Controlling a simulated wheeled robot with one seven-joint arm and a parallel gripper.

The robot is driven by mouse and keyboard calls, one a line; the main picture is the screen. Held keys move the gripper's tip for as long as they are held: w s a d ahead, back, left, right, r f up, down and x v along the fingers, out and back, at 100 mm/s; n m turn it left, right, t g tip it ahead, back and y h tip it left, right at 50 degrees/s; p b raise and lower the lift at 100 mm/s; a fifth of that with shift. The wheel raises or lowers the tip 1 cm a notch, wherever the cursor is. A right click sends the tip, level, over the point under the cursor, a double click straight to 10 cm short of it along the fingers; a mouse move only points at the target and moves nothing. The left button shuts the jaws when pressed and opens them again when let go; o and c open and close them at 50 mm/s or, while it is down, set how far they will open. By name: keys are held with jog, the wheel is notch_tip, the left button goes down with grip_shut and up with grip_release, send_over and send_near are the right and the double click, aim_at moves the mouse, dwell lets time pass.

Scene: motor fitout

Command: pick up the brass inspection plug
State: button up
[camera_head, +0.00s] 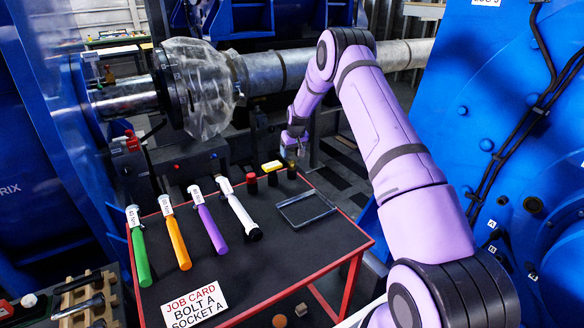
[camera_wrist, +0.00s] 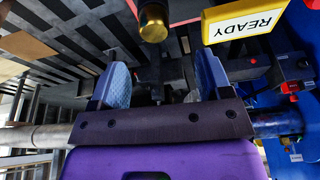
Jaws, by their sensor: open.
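The brass inspection plug (camera_wrist: 153,24) shows in the wrist view at the top, a short shiny gold cylinder with a dark body beyond it. In the head view, a small dark piece (camera_head: 292,172) at the table's back edge, right of the yellow sign, appears to be the same plug. My gripper (camera_wrist: 162,85) is open and empty in the wrist view, its two blue-padded fingers apart. The plug lies beyond the fingertips, not between them. In the head view my gripper (camera_head: 292,150) hangs just above and behind the plug; its fingertips are hard to make out.
A yellow READY sign (camera_wrist: 245,20) stands close beside the plug. Red-topped (camera_head: 252,184) and dark-red (camera_head: 273,179) pieces stand left along the table (camera_head: 285,245). Colored-handled tools, a job card (camera_head: 194,305) and an empty frame tray (camera_head: 306,209) lie there. A large shaft (camera_head: 285,70) runs behind.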

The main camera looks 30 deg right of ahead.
aim_at(292, 162)
jog(key=x, duration=0.8)
jog(key=shift+s+d, duration=0.1)
jog(key=shift+d, duration=0.2)
jog(key=c, duration=1.1)
